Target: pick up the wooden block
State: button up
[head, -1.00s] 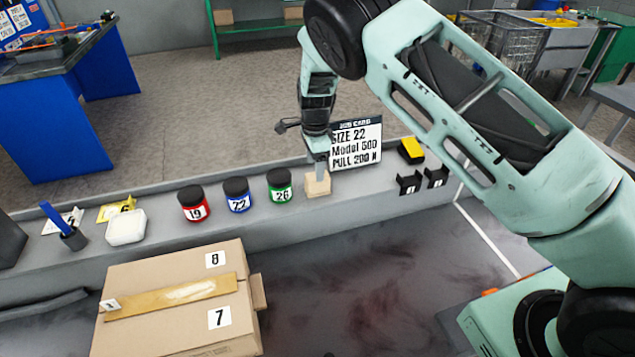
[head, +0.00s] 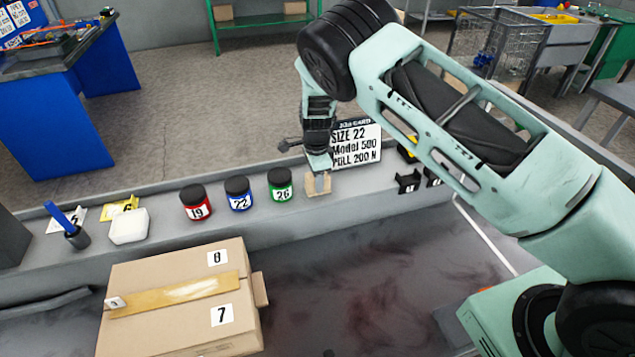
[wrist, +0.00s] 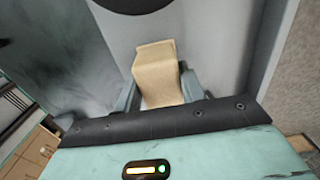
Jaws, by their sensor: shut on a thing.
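The wooden block (head: 312,187) is small and light tan. In the head view it is at the ledge, right of the green-labelled jar and in front of the job card. My gripper (head: 321,182) points down at it, with its fingers at the block. In the wrist view the block (wrist: 158,72) sits between the two fingers of my gripper (wrist: 160,90), one finger on each side, and they are shut on it. Whether the block still touches the ledge I cannot tell.
Jars with red (head: 195,203), blue (head: 238,194) and green (head: 280,184) labels stand in a row left of the block. The job card (head: 357,145) stands close behind it. Black holders (head: 408,184) are to the right. A cardboard box (head: 150,272) sits in front.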

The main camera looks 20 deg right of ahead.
notch_tip(320, 180, up, 10)
jog(key=shift+b, duration=0.9)
jog(key=shift+o, duration=0.9)
